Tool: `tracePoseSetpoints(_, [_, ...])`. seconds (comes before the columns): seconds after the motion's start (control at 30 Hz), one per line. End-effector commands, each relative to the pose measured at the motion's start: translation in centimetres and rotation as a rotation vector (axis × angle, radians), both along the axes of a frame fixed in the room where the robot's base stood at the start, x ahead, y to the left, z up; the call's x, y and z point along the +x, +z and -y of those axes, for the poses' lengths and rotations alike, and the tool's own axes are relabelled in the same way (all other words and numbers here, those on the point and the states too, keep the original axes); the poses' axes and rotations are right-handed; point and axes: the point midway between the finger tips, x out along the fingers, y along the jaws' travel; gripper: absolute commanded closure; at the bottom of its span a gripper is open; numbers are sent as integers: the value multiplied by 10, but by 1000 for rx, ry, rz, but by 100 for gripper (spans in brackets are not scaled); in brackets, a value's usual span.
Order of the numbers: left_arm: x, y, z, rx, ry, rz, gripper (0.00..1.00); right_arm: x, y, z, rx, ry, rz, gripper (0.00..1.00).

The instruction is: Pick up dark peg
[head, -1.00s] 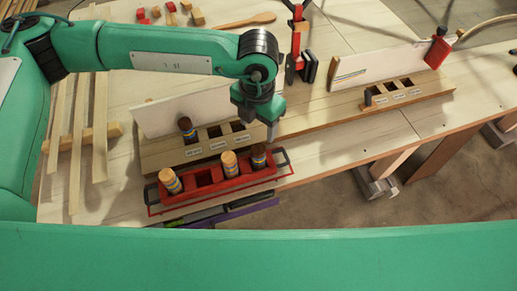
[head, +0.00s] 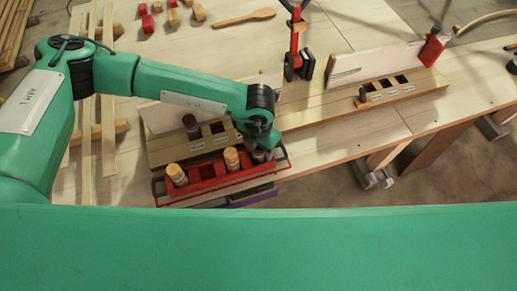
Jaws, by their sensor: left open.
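A red tray (head: 205,185) with dark handles at its ends holds several striped pegs. A light peg (head: 176,174) stands at its left end and another light peg (head: 232,158) right of the middle. A dark peg (head: 258,156) stands at its right end, mostly hidden by my left gripper. My left gripper (head: 266,150) is open, low over that dark peg; I cannot tell whether the fingers touch it. My right gripper is not in view.
A second slotted rack (head: 405,93) with a white board (head: 375,62) is at the right. A red clamp (head: 296,45) stands at the back middle. A wooden spoon (head: 247,17) and small blocks lie behind. Long laths (head: 88,130) lie at the left.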

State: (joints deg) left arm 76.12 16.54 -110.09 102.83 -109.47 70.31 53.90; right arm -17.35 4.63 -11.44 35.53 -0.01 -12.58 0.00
Motion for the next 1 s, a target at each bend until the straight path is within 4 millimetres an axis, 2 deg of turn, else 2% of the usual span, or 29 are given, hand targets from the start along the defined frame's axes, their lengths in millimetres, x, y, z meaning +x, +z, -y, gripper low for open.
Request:
tracePoseSetpoints(0.17, [0, -1, 0, 0, -1, 0, 39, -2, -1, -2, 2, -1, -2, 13])
tracePoseSetpoints(0.4, [0, -1, 0, 1, 0, -1, 86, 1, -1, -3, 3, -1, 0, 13])
tracePoseSetpoints(0.43, [0, -1, 0, 1, 0, -1, 89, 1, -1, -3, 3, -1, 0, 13])
tracePoseSetpoints(0.77, [0, 2, 0, 0, 0, 0, 89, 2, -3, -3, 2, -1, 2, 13])
tracePoseSetpoints(0.87, [0, 9, 0, -1, 0, -1, 89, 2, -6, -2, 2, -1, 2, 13])
tracePoseSetpoints(1.0, [0, 27, 0, -2, -1, 1, 89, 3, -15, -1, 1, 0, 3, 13])
